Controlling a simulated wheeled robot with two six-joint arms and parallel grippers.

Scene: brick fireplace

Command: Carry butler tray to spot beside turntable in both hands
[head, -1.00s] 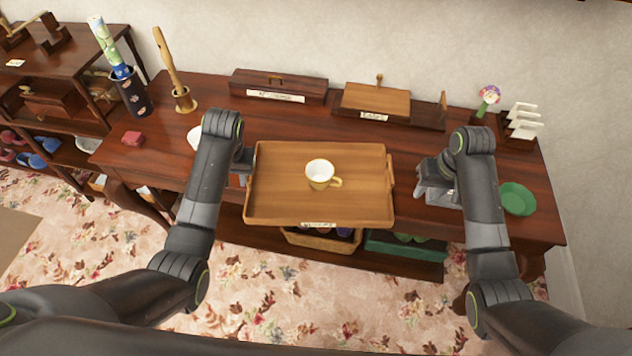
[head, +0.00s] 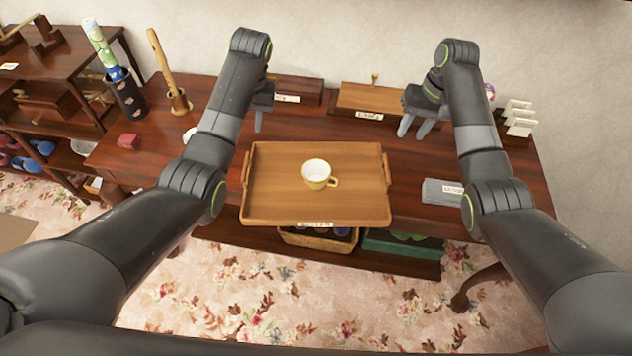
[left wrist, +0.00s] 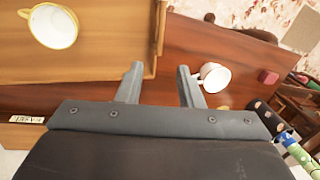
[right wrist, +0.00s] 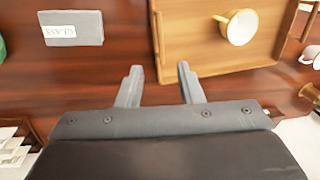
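The wooden butler tray (head: 275,207) lies level at the table's front, with a raised rim and a handle on its left and right sides. A cream and yellow cup (head: 317,175) stands upright on it. My left gripper (head: 262,112) is beyond the tray's back left corner, apart from it; in the left wrist view its fingers (left wrist: 160,75) are spread and empty. My right gripper (head: 418,122) is beyond the back right corner; in the right wrist view its fingers (right wrist: 160,75) are spread and empty. I cannot make out a turntable.
Lidded boxes (head: 372,98), a white rack (head: 519,118) and a pestle in a mortar (head: 178,100) stand along the back.

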